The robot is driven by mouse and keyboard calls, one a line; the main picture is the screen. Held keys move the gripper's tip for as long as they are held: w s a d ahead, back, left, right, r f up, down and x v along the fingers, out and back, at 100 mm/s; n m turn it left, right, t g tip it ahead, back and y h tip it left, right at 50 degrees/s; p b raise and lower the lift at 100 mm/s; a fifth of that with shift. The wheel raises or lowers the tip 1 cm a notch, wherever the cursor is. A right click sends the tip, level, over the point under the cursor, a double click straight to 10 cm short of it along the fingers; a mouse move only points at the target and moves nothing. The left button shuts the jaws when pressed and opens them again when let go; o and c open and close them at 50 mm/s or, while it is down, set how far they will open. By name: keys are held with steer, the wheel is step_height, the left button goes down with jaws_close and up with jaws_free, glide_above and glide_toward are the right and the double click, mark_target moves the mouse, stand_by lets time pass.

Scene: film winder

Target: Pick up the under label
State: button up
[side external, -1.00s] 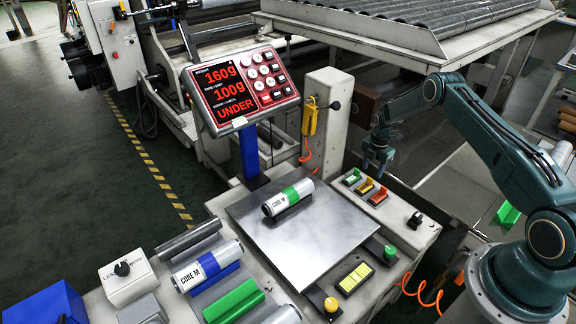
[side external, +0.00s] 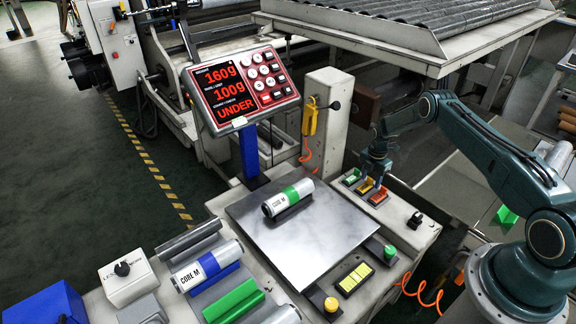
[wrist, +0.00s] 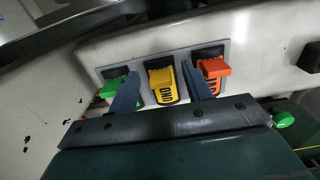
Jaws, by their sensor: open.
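The under label is the yellow tab (wrist: 163,84) with upside-down "UND" lettering, standing in the middle slot of a three-slot holder in the wrist view. In the side view the yellow label (side external: 366,186) is partly behind my gripper. My gripper (wrist: 160,72) is open, with one finger on each side of the yellow label and nothing visibly held. In the side view my gripper (side external: 369,177) is low over the holder. Whether the fingers touch the label cannot be told.
A green label (wrist: 112,88) and an orange label (wrist: 211,68) flank the yellow one, close to my fingers. A core roll (side external: 288,198) with a green band lies on the scale plate (side external: 320,239). The display (side external: 240,88) reads 160g, 100g and UNDER. A black knob (side external: 415,219) is nearby.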

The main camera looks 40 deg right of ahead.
steer(key=c, duration=0.9)
steer(key=shift+o, duration=0.2)
steer(key=shift+r, duration=0.15)
step_height(320, 180, up, 20)
stand_by(0.3)
stand_by(0.5)
